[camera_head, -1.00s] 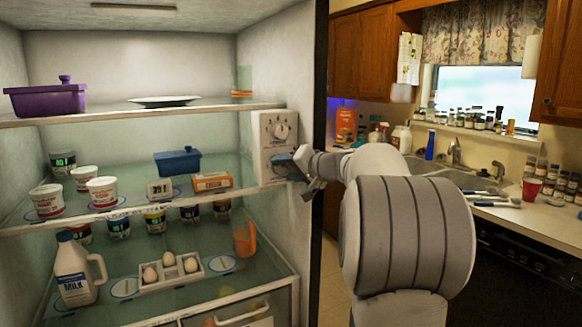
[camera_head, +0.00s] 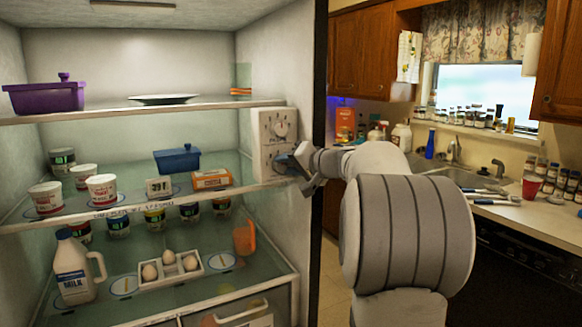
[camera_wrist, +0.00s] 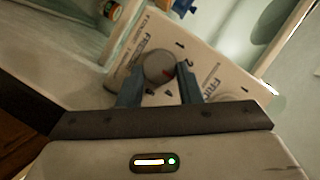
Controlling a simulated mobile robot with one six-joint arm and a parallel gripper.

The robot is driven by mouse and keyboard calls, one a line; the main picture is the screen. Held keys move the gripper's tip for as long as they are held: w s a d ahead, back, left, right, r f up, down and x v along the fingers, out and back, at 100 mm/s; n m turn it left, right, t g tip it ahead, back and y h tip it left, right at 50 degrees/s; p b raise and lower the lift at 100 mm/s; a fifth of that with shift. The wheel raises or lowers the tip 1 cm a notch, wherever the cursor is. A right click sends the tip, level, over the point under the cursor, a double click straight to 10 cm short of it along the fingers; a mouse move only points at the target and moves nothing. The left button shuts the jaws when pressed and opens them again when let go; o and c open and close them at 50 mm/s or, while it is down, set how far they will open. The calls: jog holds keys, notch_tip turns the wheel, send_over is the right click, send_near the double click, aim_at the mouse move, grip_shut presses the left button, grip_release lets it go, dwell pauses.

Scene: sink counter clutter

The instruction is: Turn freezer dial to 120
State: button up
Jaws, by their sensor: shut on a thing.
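A white control box (camera_head: 263,158) with dials is on the fridge's right inner wall. Its upper dial (camera_head: 281,128) is uncovered in the head view. My gripper (camera_head: 290,161) is at the lower dial, which it mostly hides there. In the wrist view, the round grey knob of that dial (camera_wrist: 158,64) sits between the two fingertips of my gripper (camera_wrist: 160,78), which is shut on it.
Shelves left of the box hold a blue container (camera_head: 178,160), an orange box (camera_head: 212,180), white tubs (camera_head: 102,188) and a milk jug (camera_head: 75,268). The fridge's dark front edge (camera_head: 321,110) is close beside my arm. A cluttered sink counter (camera_head: 520,214) is at right.

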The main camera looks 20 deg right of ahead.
jog(key=f+m+y+b, duration=0.1)
jog(key=m+b, duration=0.1)
jog(key=b, duration=0.2)
jog(key=shift+f+t, duration=0.25)
jog(key=shift+t, duration=0.05)
jog(key=shift+m+t+y+b, duration=0.4)
jog(key=shift+m+b, duration=0.7)
jog(key=shift+m+y+b, duration=0.3)
jog(key=shift+m+b, duration=0.4)
jog(key=shift+m, duration=0.1)
jog(key=shift+t, duration=0.3)
jog(key=shift+r, duration=0.1)
jog(key=o, duration=0.9)
jog(key=shift+a+r, duration=0.1)
jog(key=shift+o, duration=0.4)
jog(key=shift+r, duration=0.1)
jog(key=b+v, duration=0.1)
jog(key=v, duration=0.6)
jog(key=shift+s, duration=0.35)
